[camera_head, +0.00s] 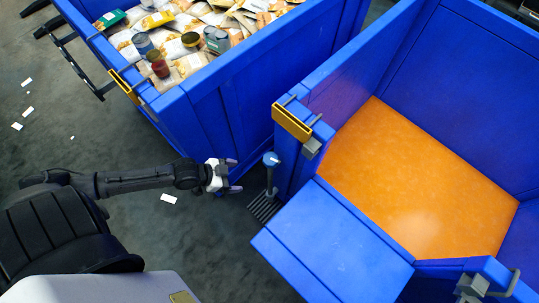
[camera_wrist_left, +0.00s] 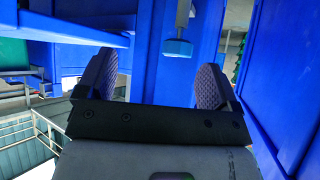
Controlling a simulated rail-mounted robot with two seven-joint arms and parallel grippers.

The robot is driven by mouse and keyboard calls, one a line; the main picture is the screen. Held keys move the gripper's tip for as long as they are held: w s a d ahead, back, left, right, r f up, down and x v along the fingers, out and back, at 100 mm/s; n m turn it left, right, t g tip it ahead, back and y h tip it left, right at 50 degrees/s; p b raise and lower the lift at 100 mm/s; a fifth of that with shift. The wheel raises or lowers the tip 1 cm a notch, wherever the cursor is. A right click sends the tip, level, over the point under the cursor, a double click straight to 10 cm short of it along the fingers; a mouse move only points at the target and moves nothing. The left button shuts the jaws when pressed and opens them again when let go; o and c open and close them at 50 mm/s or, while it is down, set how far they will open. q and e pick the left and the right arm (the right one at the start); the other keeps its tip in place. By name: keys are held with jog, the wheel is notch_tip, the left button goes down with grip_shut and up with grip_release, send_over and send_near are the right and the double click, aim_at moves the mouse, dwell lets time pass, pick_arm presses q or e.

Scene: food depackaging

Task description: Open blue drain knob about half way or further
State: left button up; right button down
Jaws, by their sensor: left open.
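The blue drain knob (camera_head: 270,158) sits on top of a grey post beside the corner of the orange-floored blue bin. In the left wrist view the knob (camera_wrist_left: 178,48) shows as a blue disc on a grey stem, ahead of the fingers and between their lines. My left gripper (camera_head: 234,175) is open and empty, a short gap to the left of the knob. Its two ridged fingers (camera_wrist_left: 155,78) are spread apart in the wrist view and do not touch the knob. My right gripper is not in view.
A blue bin (camera_head: 235,90) full of food packets and cans stands at the upper left. The blue bin with an orange floor (camera_head: 415,180) stands at right, its lowered flap (camera_head: 333,245) sticking out near the post. A dark drain grate (camera_head: 264,207) lies below the knob.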

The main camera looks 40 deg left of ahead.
aim_at(266, 160)
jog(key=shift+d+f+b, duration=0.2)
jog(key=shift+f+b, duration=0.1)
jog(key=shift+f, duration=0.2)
pick_arm(q)
jog(key=w+d+f+t+b, duration=0.1)
jog(key=w, duration=0.3)
jog(key=w+d+f+t+b, duration=0.1)
jog(key=w+b, duration=0.1)
jog(key=w, duration=0.3)
jog(key=w+d+f+n+t+b, duration=0.1)
jog(key=w, duration=0.4)
jog(key=shift+d+f+t+h, duration=0.3)
jog(key=shift+d+h, duration=0.05)
jog(key=shift+h, duration=0.05)
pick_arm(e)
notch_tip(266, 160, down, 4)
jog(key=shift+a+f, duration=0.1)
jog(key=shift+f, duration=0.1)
pick_arm(q)
jog(key=shift+c, duration=0.5)
